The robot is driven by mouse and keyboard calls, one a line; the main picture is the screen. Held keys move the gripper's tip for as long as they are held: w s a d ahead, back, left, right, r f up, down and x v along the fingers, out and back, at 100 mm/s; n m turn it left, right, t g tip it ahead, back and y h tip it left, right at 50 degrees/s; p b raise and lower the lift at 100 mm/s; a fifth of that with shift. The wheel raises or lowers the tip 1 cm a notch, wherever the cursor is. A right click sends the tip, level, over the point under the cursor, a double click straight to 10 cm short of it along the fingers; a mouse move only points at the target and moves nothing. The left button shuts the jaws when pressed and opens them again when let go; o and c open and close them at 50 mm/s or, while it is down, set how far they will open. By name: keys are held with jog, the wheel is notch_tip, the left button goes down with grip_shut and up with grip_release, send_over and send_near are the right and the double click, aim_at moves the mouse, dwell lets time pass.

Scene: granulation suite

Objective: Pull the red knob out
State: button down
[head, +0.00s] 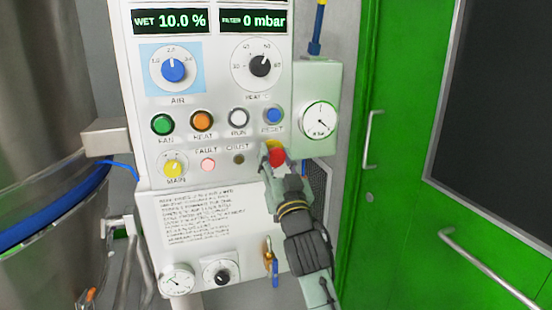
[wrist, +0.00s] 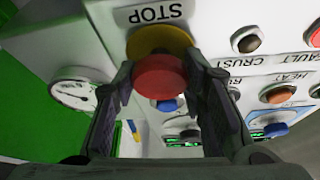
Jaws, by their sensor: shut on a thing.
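The red knob (wrist: 160,77) is a round mushroom button on a yellow collar (wrist: 160,40), with a STOP label (wrist: 152,13) beside it in the wrist view. In the head view the red knob (head: 276,157) is at the lower right of the white control panel, partly hidden by my gripper. My gripper (head: 268,160) is at the knob. In the wrist view my gripper's fingers (wrist: 160,80) stand on both sides of the red knob and are shut on it. I cannot tell how far out the knob stands from its collar.
Coloured buttons, including a blue RESET button (head: 273,115), and dials sit close above on the panel (head: 215,85). A grey box with a gauge (head: 318,120) is just to the right. A brass valve with a blue handle (head: 273,265) is below. A green door (head: 400,200) is further right.

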jog(key=shift+s+d+f+b, duration=0.1)
jog(key=shift+s+d+b, duration=0.05)
jog(key=shift+s+b, duration=0.5)
jog(key=c, duration=1)
grip_release()
jog(key=v, duration=1.2)
jog(key=shift+d, duration=0.1)
